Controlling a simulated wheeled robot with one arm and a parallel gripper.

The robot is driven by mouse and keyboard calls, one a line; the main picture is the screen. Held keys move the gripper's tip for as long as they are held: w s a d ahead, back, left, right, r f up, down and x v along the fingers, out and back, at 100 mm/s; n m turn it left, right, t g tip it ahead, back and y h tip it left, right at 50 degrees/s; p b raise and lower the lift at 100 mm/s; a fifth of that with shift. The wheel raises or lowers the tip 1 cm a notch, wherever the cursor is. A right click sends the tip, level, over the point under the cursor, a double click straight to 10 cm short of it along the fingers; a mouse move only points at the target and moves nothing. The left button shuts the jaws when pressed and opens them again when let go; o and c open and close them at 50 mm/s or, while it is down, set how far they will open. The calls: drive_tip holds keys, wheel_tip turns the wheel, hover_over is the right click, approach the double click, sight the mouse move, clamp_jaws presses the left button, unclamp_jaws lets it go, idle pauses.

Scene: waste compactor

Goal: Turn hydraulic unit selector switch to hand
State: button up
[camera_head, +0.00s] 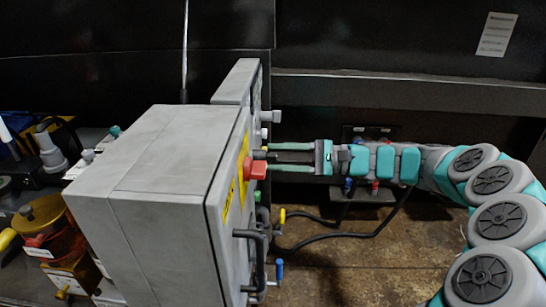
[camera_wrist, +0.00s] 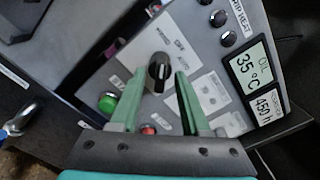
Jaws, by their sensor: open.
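The selector switch (camera_wrist: 159,71) is a black knob on a white label plate (camera_wrist: 185,42) in the wrist view. OFF and what looks like AUTO can be read on the plate; the rest is blurred or hidden. A pale mark shows on the knob. My gripper (camera_wrist: 160,74) is open, its two green fingers reaching up on either side of the knob in the picture; I cannot tell whether they touch it. In the head view my gripper (camera_head: 269,157) points left at the front of the grey control cabinet (camera_head: 165,160), with its fingertips close to the panel.
A red emergency button (camera_head: 255,168) on a yellow backing sits close to my fingers. A green button (camera_wrist: 107,102), a red one (camera_wrist: 148,130) and a display (camera_wrist: 250,66) are near the knob. Handles (camera_head: 258,262) and cables hang lower on the cabinet.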

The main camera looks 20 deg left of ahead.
drive_tip(key=v, duration=0.6)
drive_tip(key=s+d+n+g+h+p, duration=0.15)
drive_tip(key=s+n+h, duration=0.45)
drive_tip(key=s, duration=1.3)
drive_tip(key=s+d+f+t+h+p, duration=0.1)
drive_tip(key=s+d+h, duration=0.3)
drive_tip(key=d, duration=0.4)
drive_tip(key=s+d+f+t+h, duration=0.1)
drive_tip(key=s+d+f+h, duration=0.2)
drive_tip(key=s+d, duration=0.4)
drive_tip(key=s+d+f+t+h+p, duration=0.1)
drive_tip(key=s+d+f+h, duration=0.3)
drive_tip(key=d, duration=0.5)
drive_tip(key=shift+s+d+f+t+h+p, duration=0.15)
drive_tip(key=shift+s+f+t+h+p, duration=0.15)
drive_tip(key=shift+s, duration=0.6)
